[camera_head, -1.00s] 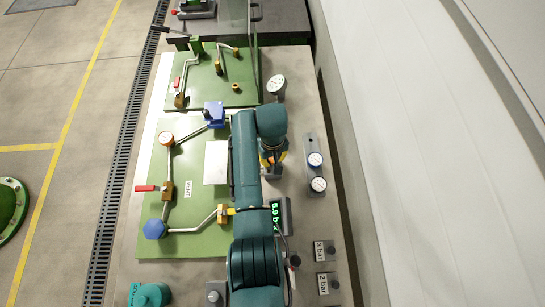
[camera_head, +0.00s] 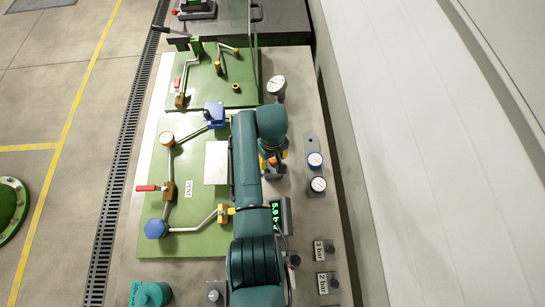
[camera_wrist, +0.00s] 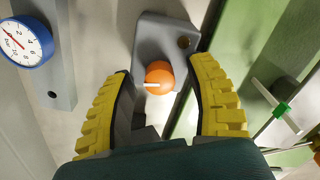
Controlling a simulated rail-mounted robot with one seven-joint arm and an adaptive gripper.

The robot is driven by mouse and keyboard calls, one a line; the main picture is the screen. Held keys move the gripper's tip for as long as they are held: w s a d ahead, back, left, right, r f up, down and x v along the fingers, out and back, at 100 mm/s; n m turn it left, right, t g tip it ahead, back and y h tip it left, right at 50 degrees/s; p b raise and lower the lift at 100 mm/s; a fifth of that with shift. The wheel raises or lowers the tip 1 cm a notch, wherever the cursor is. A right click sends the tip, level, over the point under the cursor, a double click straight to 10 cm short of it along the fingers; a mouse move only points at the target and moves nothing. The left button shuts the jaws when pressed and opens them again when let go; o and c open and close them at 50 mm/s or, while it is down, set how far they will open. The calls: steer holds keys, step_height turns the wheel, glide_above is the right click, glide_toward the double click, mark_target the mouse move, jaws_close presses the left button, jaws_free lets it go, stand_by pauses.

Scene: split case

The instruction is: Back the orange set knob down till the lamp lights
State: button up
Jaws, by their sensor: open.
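The orange set knob (camera_wrist: 160,76), with a white pointer line towards the left, sits on a grey plate (camera_wrist: 152,38). A small dark round spot (camera_wrist: 183,42) on the same plate may be the lamp; it shows no light. My gripper (camera_wrist: 163,70) is open, its yellow ribbed fingers on either side of the knob, with visible gaps and no clear contact. In the head view my gripper (camera_head: 273,158) is under the arm's end, and the arm hides most of the knob there.
A blue-rimmed gauge (camera_wrist: 26,42) is on a grey strip at the left of the wrist view. In the head view, two gauges (camera_head: 316,172) stand right of my gripper, a green panel (camera_head: 150,225) with pipes lies left, and a green-digit display (camera_head: 277,217) is partly hidden.

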step_height(320, 180, up, 12)
stand_by(0.3)
stand_by(0.4)
steer(key=w+d+r+m+t, duration=0.1)
steer(key=d+r+m+t, duration=0.15)
steer(key=r+t, duration=0.5)
steer(key=d+r+m+t, duration=0.1)
steer(key=d+r+t, duration=0.35)
steer(key=r, duration=0.55)
steer(key=s+r+m+t, duration=0.1)
steer(key=s+r+t, duration=0.25)
steer(key=r, duration=0.45)
steer(key=s+r+m+t+p, duration=0.1)
steer(key=s+r+t, duration=0.25)
steer(key=r, duration=0.45)
steer(key=s+r+m+t, duration=0.1)
steer(key=s+r+t, duration=0.3)
steer(key=r, duration=0.5)
step_height(320, 180, up, 20)
steer(key=p, duration=2.1)
steer(key=shift+s+a+g, duration=0.15)
steer(key=shift+a+g, duration=0.05)
steer(key=shift+g, duration=0.2)
